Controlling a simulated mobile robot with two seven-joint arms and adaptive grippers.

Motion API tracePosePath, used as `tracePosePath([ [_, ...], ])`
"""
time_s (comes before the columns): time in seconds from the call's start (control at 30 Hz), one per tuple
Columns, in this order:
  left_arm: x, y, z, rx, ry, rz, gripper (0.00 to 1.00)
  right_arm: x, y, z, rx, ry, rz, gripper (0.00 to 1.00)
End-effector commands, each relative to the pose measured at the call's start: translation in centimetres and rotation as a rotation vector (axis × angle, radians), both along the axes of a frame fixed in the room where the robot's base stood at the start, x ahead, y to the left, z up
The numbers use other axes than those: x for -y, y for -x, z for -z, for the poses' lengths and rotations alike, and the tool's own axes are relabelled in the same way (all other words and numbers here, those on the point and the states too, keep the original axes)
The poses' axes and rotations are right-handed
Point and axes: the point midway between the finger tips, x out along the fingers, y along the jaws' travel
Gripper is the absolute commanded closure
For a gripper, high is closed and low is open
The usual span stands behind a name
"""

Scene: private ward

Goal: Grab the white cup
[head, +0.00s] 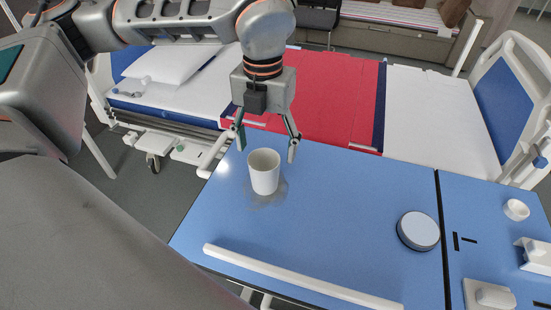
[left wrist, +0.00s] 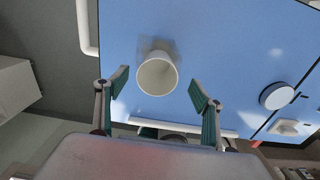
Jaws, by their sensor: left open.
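The white cup (head: 264,172) stands upright on the blue tabletop (head: 330,205), near its left part. It also shows in the left wrist view (left wrist: 157,76), mouth facing the camera, ahead of and between the two fingers. My left gripper (head: 267,145) is open and empty, pointing down just above and behind the cup in the head view. In the left wrist view its two green-padded fingers (left wrist: 162,94) are spread wider than the cup, and I see no contact. My right gripper is in neither view.
A white bar (head: 300,279) runs along the table's near edge. A round grey-white disc (head: 418,231) lies to the right. A small white round item (head: 516,209) and white fittings (head: 489,295) are farther right. A bed with a red cover (head: 335,105) stands behind.

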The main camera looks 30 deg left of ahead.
Motion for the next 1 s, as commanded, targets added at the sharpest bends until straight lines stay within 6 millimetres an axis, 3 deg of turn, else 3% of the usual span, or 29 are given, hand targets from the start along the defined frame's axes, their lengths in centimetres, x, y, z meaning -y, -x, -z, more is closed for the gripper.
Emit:
tracePosePath([
  [0.3,-0.1,0.1,3.0,-0.001,-0.001,-0.001,0.32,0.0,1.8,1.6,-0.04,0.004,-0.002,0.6],
  [0.6,-0.2,0.2,7.0,-0.002,-0.001,-0.001,0.32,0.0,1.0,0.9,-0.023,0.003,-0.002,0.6],
  [0.93,-0.1,0.2,7.6,0.0,0.0,0.0,0.32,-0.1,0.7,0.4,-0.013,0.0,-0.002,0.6],
  [1.0,-0.1,0.2,7.6,0.0,0.0,0.0,0.51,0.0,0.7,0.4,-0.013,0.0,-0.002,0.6],
])
